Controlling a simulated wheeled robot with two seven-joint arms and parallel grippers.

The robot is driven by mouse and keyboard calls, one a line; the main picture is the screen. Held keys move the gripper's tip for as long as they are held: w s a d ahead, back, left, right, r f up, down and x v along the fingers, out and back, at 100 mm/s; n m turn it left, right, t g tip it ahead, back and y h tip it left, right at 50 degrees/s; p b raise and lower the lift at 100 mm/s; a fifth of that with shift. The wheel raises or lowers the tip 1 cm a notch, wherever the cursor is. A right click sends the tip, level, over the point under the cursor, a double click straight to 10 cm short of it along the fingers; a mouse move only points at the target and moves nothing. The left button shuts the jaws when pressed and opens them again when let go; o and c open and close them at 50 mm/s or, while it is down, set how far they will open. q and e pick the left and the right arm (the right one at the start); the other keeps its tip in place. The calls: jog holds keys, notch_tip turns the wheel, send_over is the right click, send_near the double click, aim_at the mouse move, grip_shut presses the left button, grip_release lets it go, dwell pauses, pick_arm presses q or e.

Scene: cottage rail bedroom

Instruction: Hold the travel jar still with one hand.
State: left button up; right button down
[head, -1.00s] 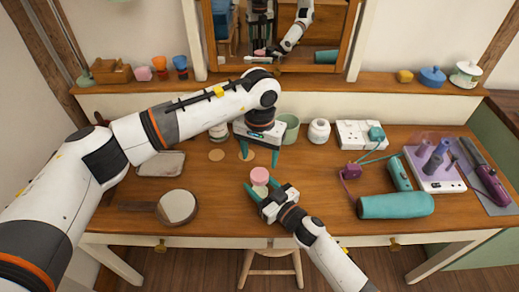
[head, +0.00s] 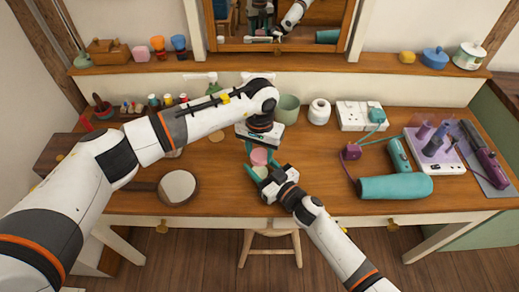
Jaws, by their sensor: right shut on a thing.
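The travel jar, with a pink lid (head: 259,156) and a pale body (head: 261,171), stands upright near the front middle of the wooden desk. My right gripper (head: 262,172) comes from the front and is shut on the jar's body. My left gripper (head: 262,146) points down just behind and above the lid. Its teal fingers are spread apart, one on each side of the lid's far edge; I cannot tell whether they touch it. My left forearm covers part of the desk behind it.
A round hand mirror (head: 178,187) lies left of the jar. A green cup (head: 288,108), a white jar (head: 319,111) and a power strip (head: 361,115) stand behind. A teal roll (head: 396,188) and a hair tool (head: 399,162) lie to the right. The desk directly right of the jar is clear.

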pick_arm(q)
jog(key=shift+c, duration=1.4)
jog(key=n, duration=2.3)
jog(key=shift+n, duration=0.4)
jog(key=n, duration=0.6)
jog(key=shift+r, duration=0.1)
jog(key=n, duration=0.6)
jog(key=shift+n, duration=0.3)
jog(key=n, duration=1.7)
jog(key=shift+n, duration=0.4)
